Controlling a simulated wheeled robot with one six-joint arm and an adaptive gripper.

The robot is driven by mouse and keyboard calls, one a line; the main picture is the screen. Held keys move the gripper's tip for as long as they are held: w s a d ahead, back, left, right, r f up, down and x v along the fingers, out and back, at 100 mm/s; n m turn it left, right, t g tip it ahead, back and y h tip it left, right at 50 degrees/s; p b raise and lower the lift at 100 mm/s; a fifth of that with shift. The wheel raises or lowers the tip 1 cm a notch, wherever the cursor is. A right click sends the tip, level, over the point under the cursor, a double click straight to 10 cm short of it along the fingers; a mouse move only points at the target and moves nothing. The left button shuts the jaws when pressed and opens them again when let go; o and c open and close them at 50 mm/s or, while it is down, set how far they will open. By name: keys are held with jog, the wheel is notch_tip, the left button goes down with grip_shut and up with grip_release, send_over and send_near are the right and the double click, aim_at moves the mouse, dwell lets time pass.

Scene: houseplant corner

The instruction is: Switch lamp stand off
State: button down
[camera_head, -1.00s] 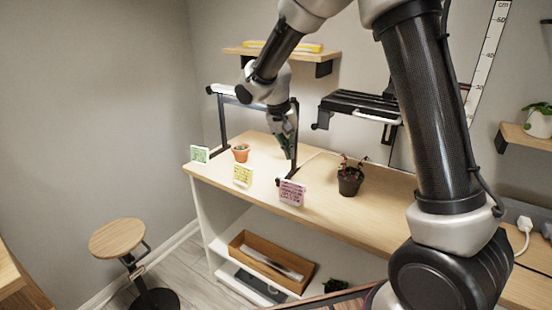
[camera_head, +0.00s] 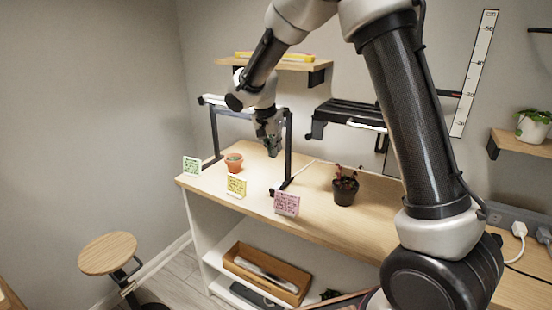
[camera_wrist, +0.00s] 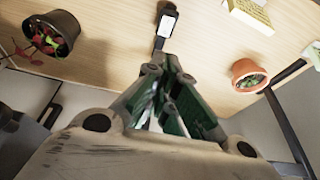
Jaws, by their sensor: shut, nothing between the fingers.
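The lamp stand (camera_head: 288,150) is a black frame on the wooden counter, with a long light bar across its top and posts at both ends. Part of the bar is hidden behind my arm. I cannot tell clearly whether it is lit. Its right foot (camera_head: 281,188) rests near the pink card. In the wrist view, a black piece with a white face (camera_wrist: 166,25) lies beyond the fingertips, apparently that foot. My gripper (camera_head: 273,152) is shut and empty, pointing down beside the right post, above the counter. Its fingers (camera_wrist: 168,65) also show in the wrist view.
A terracotta pot (camera_head: 233,168) stands left of my gripper; a dark pot with a red plant (camera_head: 345,192) stands right. A dark wall rack (camera_head: 350,112) hangs behind. A stool (camera_head: 108,253) stands left.

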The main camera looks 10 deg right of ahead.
aim_at(280, 184)
jog(key=x, duration=1.2)
jog(key=shift+s+a+f, duration=0.2)
jog(key=shift+f, duration=0.15)
jog(key=shift+d+f, duration=0.1)
jog(key=shift+f, duration=0.2)
jog(key=shift+s+a+r, duration=0.3)
jog(key=shift+s+a, duration=0.2)
jog(key=shift+a, duration=0.05)
jog(key=shift+r, duration=0.55)
jog(key=v, duration=1.2)
jog(key=shift+r, duration=0.45)
